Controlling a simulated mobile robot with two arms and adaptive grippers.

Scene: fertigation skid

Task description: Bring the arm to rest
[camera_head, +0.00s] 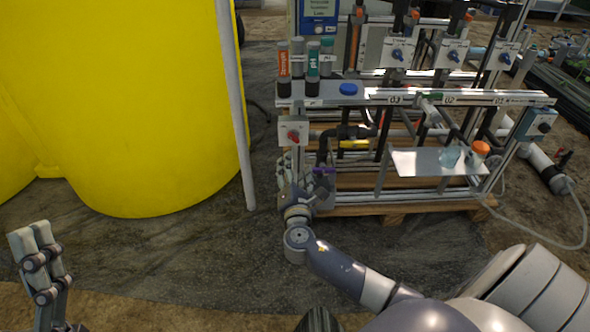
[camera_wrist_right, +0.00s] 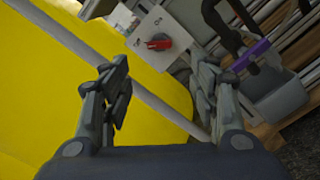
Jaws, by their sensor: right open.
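My right gripper (camera_head: 287,168) is in front of the left end of the skid, just below a grey box with a red knob (camera_head: 293,135). In the right wrist view my right gripper (camera_wrist_right: 162,88) is open, with nothing between its fingers. The red knob (camera_wrist_right: 158,43) shows beyond the fingertips there, apart from them. My right arm (camera_head: 345,270) reaches up from the lower right of the head view. My left gripper (camera_head: 33,245) is at the lower left, with its fingers side by side; its opening is hard to judge from this angle.
A yellow tank (camera_head: 140,100) and a pale upright pole (camera_head: 232,100) stand left of the right gripper. The skid's rail (camera_head: 420,97) carries probes and valves. A small shelf (camera_head: 415,165) holds an orange-capped bottle (camera_head: 479,152). Dark ground (camera_head: 170,255) between the grippers is clear.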

